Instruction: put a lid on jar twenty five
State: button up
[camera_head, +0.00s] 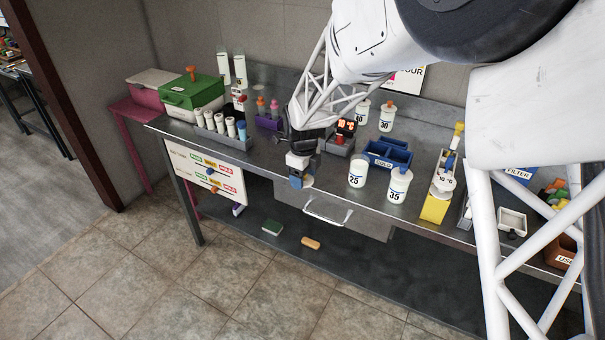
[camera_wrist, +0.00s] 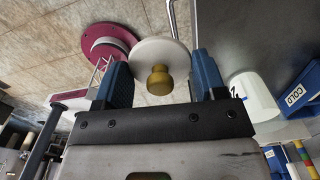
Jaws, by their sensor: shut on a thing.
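Jar twenty five (camera_head: 356,176) is a white jar labelled 25, upright near the front edge of the steel bench. No knob shows on its top. My gripper (camera_head: 301,181) is left of it, over the bench's front edge and apart from the jar. In the wrist view my gripper (camera_wrist: 161,80) has its blue fingers shut on a round white lid (camera_wrist: 146,50) with a brass knob, held at the rim. A white jar (camera_wrist: 257,97) shows just right of the fingers there; its number is not readable.
Jar 35 (camera_head: 399,187) stands close right of jar 25. A blue COLD tray (camera_head: 386,157) is behind them, and jar 30 (camera_head: 387,117) further back. A yellow holder (camera_head: 436,205) stands to the right. A tube rack (camera_head: 232,138) is at the left.

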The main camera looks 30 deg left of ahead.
dwell(0.6)
jog(key=w+d+r, duration=1)
jog(key=w+d, duration=0.2)
jog(key=w, duration=0.1)
jog(key=shift+d+r+n, duration=0.15)
jog(key=shift+r+n, duration=0.25)
jog(key=shift+f, duration=0.2)
notch_tip(320, 180, down, 6)
dwell(1.2)
jog(key=shift+s+f, duration=0.1)
jog(key=shift+f, duration=0.05)
jog(key=o, duration=1)
